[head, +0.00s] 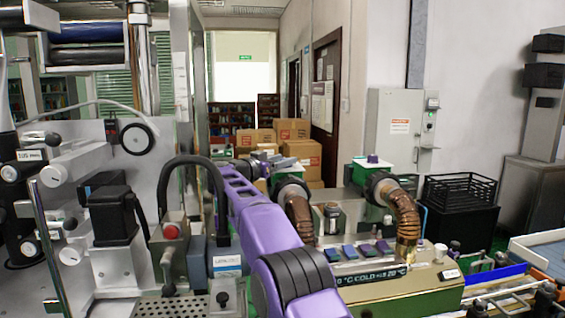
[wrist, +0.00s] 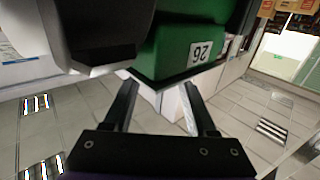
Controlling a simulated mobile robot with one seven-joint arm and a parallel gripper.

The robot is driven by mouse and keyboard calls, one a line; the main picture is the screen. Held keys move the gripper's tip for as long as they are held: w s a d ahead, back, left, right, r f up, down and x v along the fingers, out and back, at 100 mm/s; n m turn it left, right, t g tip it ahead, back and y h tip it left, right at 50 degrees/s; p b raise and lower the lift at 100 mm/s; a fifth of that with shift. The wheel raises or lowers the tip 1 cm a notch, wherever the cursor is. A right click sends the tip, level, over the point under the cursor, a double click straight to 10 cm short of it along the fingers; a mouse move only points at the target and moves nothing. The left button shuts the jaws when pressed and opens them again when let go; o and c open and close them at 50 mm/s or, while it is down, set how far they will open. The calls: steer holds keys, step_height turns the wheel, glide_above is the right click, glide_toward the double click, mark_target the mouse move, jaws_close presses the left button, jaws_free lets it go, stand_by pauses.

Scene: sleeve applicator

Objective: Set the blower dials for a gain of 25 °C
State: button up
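Two blowers with brown ribbed hoses stand right of centre in the head view, a left hose (head: 299,214) and a right hose (head: 405,218). The right blower has a green top (head: 366,168) with a small purple part on it. A dark panel (head: 372,276) below reads "°C COLD" and "20 °C". No dial setting is readable. In the wrist view a green housing (wrist: 178,50) with a white "26" label (wrist: 201,53) is close ahead. My gripper (wrist: 158,88) is open and empty, its two fingers apart just below this housing.
Several blue and purple blocks (head: 348,252) sit in a row above the panel. A machine with a red button (head: 171,230) stands left of my arm. A black crate (head: 460,190) is at right, and cardboard boxes (head: 293,130) are stacked behind. A grey rounded body (wrist: 85,35) is close at upper left in the wrist view.

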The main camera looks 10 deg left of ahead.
steer(key=shift+o, duration=0.8)
steer(key=shift+f, duration=0.15)
steer(key=shift+s, duration=0.1)
steer(key=b+v, duration=0.1)
steer(key=v, duration=0.6)
steer(key=shift+a+b, duration=0.1)
steer(key=shift+b, duration=0.2)
